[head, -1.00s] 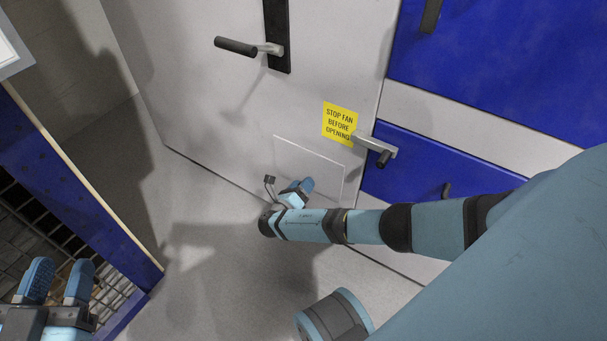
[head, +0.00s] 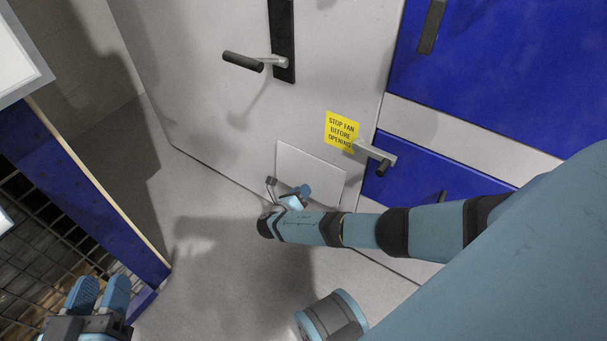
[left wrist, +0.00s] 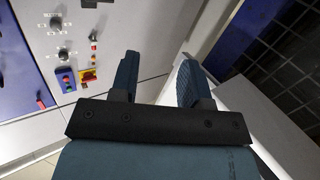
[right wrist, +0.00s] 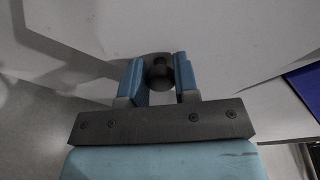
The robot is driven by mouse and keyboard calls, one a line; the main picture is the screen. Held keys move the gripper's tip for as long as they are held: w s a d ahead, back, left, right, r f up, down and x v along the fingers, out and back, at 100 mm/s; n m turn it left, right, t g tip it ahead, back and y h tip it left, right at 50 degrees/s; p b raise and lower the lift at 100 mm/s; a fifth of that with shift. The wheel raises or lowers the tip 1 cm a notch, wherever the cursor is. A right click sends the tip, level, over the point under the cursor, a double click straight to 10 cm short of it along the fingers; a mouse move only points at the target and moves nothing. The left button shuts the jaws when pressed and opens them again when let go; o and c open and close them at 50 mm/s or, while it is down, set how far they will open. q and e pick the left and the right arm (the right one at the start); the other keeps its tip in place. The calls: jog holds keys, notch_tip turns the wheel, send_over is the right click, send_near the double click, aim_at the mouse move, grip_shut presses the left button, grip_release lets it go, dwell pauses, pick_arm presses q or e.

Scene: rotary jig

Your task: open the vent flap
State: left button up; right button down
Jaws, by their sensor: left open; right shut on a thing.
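The vent flap (head: 308,168) is a small pale panel low on the grey door, below a yellow "STOP FAN BEFORE OPENING" label (head: 342,131). Its edges show darker lines and it seems to stand slightly out from the door. In the right wrist view the flap (right wrist: 240,45) fills the upper part, with a dark round knob (right wrist: 158,69) between the fingers. My right gripper (right wrist: 160,78) is shut on this knob; in the head view the gripper (head: 300,194) is at the flap's lower part. My left gripper (head: 101,292) is open and empty at lower left, far from the flap.
A door handle (head: 243,61) juts out above the flap. Another handle (head: 376,157) stands to its right, near blue panels (head: 420,175). A blue-framed mesh structure (head: 85,200) is at left, close to my left gripper. The floor (head: 215,270) between is clear.

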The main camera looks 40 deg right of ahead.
pick_arm(q)
notch_tip(320, 180, up, 10)
jog(key=s+n+t+p, duration=0.1)
jog(key=n+t+p, duration=0.15)
jog(key=p, duration=0.55)
jog(key=s+a+f+g+y+p, duration=0.2)
jog(key=a+f+g+y+p, duration=0.3)
jog(key=f+p, duration=0.4)
notch_tip(320, 180, down, 3)
jog(key=shift+s+a+r, duration=0.15)
jog(key=shift+a, duration=0.3)
pick_arm(e)
jog(key=s+a+r+g+y, duration=0.2)
jog(key=a+r+g+y, duration=0.1)
jog(key=a+r+y, duration=0.3)
jog(key=shift+s+a+y, duration=0.3)
jog(key=shift+s+y, duration=0.1)
jog(key=shift+y, duration=0.1)
jog(key=c, duration=0.9)
grip_release()
jog(key=shift+o, duration=0.2)
